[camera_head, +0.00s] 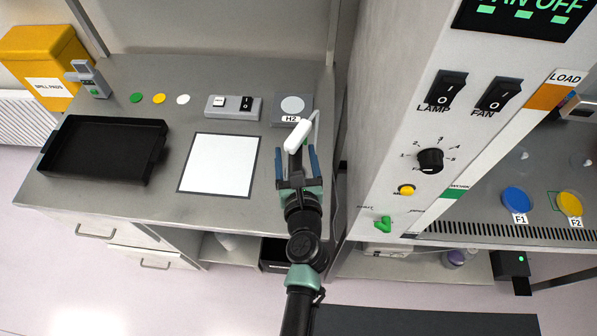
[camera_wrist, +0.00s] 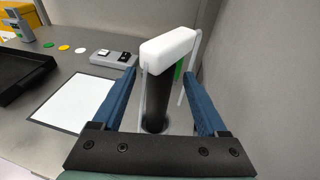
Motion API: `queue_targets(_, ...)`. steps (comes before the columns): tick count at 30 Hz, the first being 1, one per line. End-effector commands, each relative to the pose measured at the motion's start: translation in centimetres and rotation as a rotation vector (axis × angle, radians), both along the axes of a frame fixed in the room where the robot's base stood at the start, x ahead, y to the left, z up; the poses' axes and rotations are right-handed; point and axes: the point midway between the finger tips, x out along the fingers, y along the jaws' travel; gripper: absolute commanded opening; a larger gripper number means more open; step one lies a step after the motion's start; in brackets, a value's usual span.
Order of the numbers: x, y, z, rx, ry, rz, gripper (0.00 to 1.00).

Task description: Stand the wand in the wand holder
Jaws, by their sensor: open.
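The wand has a white block-shaped head (camera_head: 298,136) and a black handle. In the wrist view the white head (camera_wrist: 170,48) is uppermost and the black handle (camera_wrist: 157,100) runs down below it, roughly upright. A round opening or ring, seemingly of the wand holder (camera_wrist: 155,127), shows at the handle's foot; whether the handle is fully seated in it I cannot tell. My gripper (camera_head: 297,172) is open. Its two blue fingers stand on either side of the handle, with visible gaps to it in the wrist view (camera_wrist: 160,107).
Thin pale bars (camera_wrist: 193,70) and a green part (camera_wrist: 179,68) stand close behind the wand. A grey H2 pad (camera_head: 292,104) and a switch box (camera_head: 233,106) lie beyond. A white mat (camera_head: 218,164) and black tray (camera_head: 103,148) are left. The tall cabinet (camera_head: 410,130) is close on the right.

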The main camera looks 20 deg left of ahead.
Motion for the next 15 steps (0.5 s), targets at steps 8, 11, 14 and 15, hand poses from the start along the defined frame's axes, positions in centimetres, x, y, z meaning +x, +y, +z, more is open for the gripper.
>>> queue_targets(8,-4.3,-2.2,1.0,0.0,0.001,-0.003,0.76)
queue_targets(11,-6.0,-3.2,1.3,0.0,0.001,-0.003,0.76)
queue_targets(14,-7.6,-3.9,1.6,0.0,0.001,-0.002,0.76)
queue_targets(15,-8.2,-4.2,1.9,0.0,0.001,-0.003,0.76)
